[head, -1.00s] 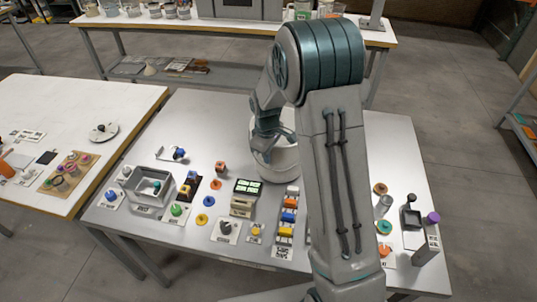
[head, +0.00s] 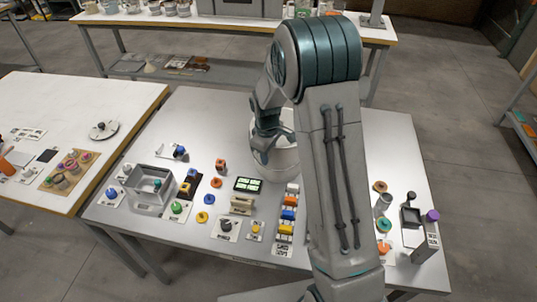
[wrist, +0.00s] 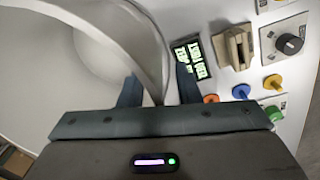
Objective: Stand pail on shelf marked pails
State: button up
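The white pail (head: 278,168) stands on the metal table behind my forearm, which hides much of it. My gripper (head: 262,150) is low at the pail's left side. In the wrist view the pail (wrist: 75,75) fills the left, and its curved rim or wall passes between the two fingers of my gripper (wrist: 158,88). The fingers are apart, with a clear gap on the right finger's side. No shelf label for pails is readable.
A small green-lit display (head: 248,184) lies near the pail, close to the right finger, beside a beige stand (head: 241,205). Knobs, buttons and a grey bin (head: 150,197) crowd the table's front. A far bench has a lower shelf (head: 225,72).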

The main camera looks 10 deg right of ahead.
notch_tip(320, 180, up, 11)
jog(key=b, duration=0.2)
jog(key=s+d+r+m+t, duration=0.1)
jog(key=s+r+m, duration=0.1)
jog(key=s, duration=0.6)
jog(key=s+d+r+m+t, duration=0.1)
jog(key=s+r+m, duration=0.2)
jog(key=s, duration=0.6)
jog(key=s+r+m+t, duration=0.1)
jog(key=s+r+m, duration=0.2)
jog(key=s, duration=0.5)
jog(key=shift+s+d+m, duration=0.35)
jog(key=shift+d+m, duration=0.05)
jog(key=shift+m, duration=0.2)
jog(key=shift+o, duration=0.7)
jog(key=shift+s+f, duration=0.15)
jog(key=shift+s, duration=0.25)
